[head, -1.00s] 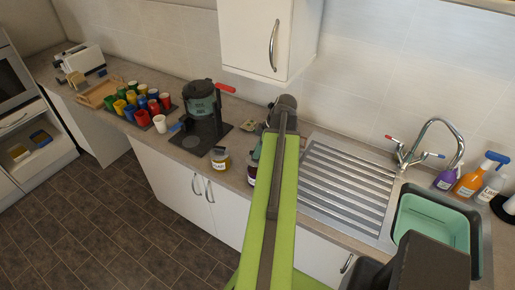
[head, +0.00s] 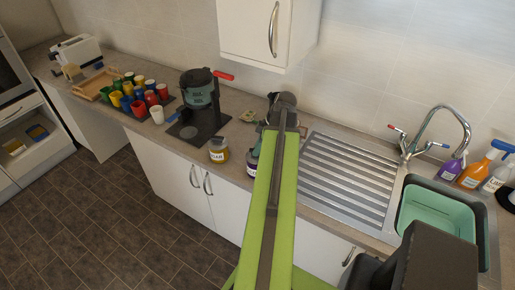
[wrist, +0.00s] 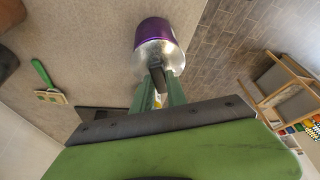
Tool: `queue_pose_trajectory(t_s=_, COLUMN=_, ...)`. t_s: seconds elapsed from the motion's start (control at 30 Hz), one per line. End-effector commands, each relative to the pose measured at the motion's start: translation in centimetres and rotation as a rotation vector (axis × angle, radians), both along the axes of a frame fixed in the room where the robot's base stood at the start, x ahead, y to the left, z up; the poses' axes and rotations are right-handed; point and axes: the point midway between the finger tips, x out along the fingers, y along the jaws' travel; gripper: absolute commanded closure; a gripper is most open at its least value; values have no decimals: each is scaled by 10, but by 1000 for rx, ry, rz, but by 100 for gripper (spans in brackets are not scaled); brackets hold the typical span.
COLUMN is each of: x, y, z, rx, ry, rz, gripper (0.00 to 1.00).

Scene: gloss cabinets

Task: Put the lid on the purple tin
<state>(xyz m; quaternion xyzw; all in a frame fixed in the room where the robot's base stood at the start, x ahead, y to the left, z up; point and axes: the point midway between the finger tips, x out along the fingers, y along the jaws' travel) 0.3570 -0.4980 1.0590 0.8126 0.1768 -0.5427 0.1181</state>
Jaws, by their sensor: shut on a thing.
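The purple tin (wrist: 153,31) shows at the top centre of the wrist view, just beyond my fingers. A shiny silver round part (wrist: 168,54) lies at its near end; I cannot tell whether this is the lid or the tin's own metal. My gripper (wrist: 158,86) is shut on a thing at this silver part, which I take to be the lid. The fingers partly cover it.
The ribbed drainboard (head: 345,180) is clear. A wall cabinet (head: 250,30) hangs above.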

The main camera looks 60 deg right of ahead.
Motion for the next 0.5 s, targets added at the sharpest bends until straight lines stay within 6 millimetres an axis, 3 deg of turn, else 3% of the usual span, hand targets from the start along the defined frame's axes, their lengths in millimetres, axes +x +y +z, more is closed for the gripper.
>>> queue_pose_trajectory(t_s=0.5, x=0, y=0, z=-7, rx=0, ry=0, rz=1, gripper=100)
